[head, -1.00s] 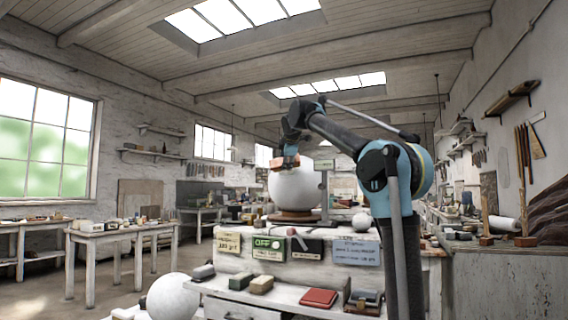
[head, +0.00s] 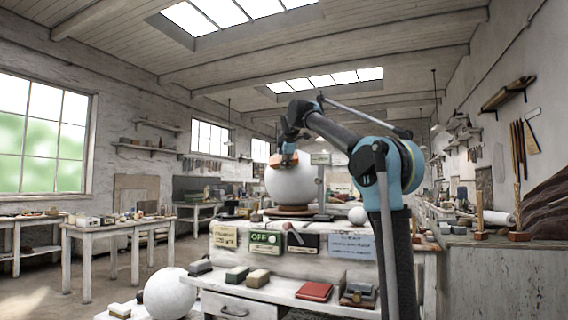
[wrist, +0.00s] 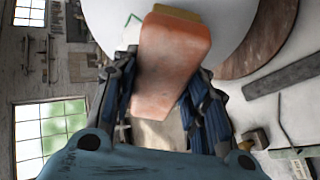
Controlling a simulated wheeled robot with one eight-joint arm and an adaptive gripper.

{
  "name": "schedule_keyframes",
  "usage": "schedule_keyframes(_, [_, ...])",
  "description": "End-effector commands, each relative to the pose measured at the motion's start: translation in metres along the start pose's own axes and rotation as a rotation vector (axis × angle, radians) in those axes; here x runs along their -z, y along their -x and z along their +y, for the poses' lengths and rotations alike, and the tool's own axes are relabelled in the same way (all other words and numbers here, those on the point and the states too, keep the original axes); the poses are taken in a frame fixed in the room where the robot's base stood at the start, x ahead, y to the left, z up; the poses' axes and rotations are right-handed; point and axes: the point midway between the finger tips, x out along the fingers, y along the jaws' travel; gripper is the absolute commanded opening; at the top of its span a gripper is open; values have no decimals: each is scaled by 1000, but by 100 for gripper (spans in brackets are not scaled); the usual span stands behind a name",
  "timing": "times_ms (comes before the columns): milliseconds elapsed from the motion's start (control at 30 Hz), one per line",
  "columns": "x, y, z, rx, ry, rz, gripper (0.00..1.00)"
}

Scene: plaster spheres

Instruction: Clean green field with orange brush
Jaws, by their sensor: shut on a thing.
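My gripper (wrist: 160,105) is shut on an orange brush (wrist: 172,62), a blocky piece with a paler end, which lies between the dark fingers in the wrist view. In the head view my gripper (head: 288,150) and the brush are small, at the upper front of a large white plaster sphere (head: 292,187). The brush overlaps the sphere in both views; I cannot tell whether it touches. In the wrist view a thin green line (wrist: 132,20) shows at the left edge of the brush, perhaps part of the green field; the rest of the field is not visible.
The sphere stands on a round brown base (head: 290,212) on a white workbench. Its front carries a green OFF panel (head: 265,240) and signs. A red book (head: 314,291) and several small blocks lie on the lower shelf. Another white sphere (head: 170,293) is at the lower left.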

Motion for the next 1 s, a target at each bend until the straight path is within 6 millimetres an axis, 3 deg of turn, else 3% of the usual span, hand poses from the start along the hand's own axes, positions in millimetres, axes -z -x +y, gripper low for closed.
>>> schedule_keyframes(433, [-2,-6,0,0,1,0,14])
schedule_keyframes(1000, [-17,2,0,0,0,0,14])
